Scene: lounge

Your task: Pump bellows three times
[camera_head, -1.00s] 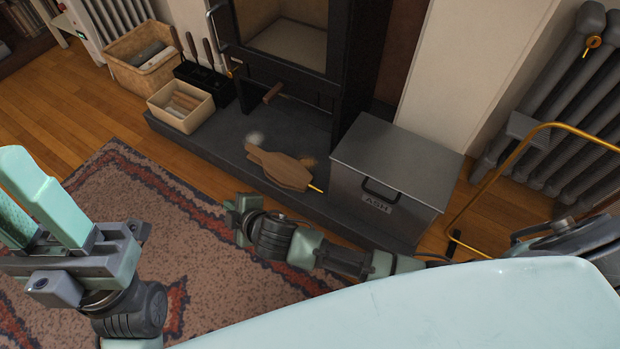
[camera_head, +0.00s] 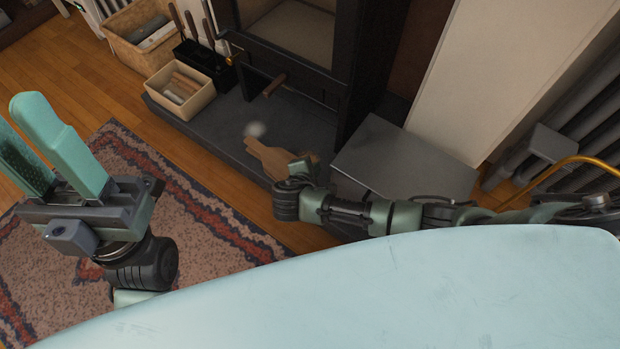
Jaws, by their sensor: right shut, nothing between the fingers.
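The wooden bellows (camera_head: 270,157) lie on the dark hearth in front of the stove. Their right part is hidden behind my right gripper. My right gripper (camera_head: 301,168) is shut with nothing between its fingers. It is over or beside the right part of the bellows; I cannot tell whether it touches them. My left gripper (camera_head: 17,116) is at the left, above the rug, far from the bellows. It is open and empty, its pale green fingers apart.
The black stove (camera_head: 290,60) stands behind the bellows. A grey metal box (camera_head: 405,160) is right of them, partly behind my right arm. A box of sticks (camera_head: 180,92), a fire tool stand (camera_head: 205,65) and a basket (camera_head: 145,35) stand left. A patterned rug (camera_head: 190,230) lies in front.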

